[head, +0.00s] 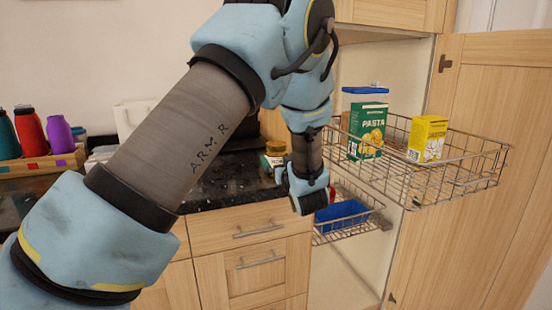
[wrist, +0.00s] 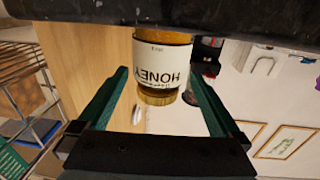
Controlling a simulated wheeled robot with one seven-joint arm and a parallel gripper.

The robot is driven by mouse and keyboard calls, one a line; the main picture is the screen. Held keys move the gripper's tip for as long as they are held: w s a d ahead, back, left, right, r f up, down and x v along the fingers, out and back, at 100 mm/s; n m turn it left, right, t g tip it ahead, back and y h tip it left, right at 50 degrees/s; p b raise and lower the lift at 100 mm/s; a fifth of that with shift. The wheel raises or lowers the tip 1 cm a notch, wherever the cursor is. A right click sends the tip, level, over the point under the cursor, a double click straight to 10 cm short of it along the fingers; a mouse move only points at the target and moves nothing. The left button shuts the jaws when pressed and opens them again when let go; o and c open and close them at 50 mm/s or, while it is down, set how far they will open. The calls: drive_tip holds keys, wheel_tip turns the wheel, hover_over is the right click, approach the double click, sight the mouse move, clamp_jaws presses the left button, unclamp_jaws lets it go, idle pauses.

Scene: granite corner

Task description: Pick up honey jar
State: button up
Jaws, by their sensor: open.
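The honey jar (wrist: 161,68) has amber contents, a white label reading HONEY and a gold lid. In the wrist view it appears upside down, between the two green fingers of my gripper (wrist: 160,100). The fingers are open, with gaps on both sides of the jar. In the head view the jar (head: 272,158) stands on the dark counter, partly hidden behind my arm. My gripper (head: 283,178) is beside it there, mostly covered by my wrist.
A wire pull-out basket (head: 460,180) on the right holds a green pasta box (head: 367,131) and a yellow box (head: 427,139). A lower basket (head: 377,219) holds a blue item (head: 341,213). Coloured bottles (head: 30,131) stand at far left. The dark counter (head: 225,185) has bare room near its front edge.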

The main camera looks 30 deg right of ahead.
drive_tip(key=p+x, duration=0.1)
drive_tip(key=x, duration=0.3)
drive_tip(key=shift+c, duration=0.4)
clamp_jaws()
idle(0.4)
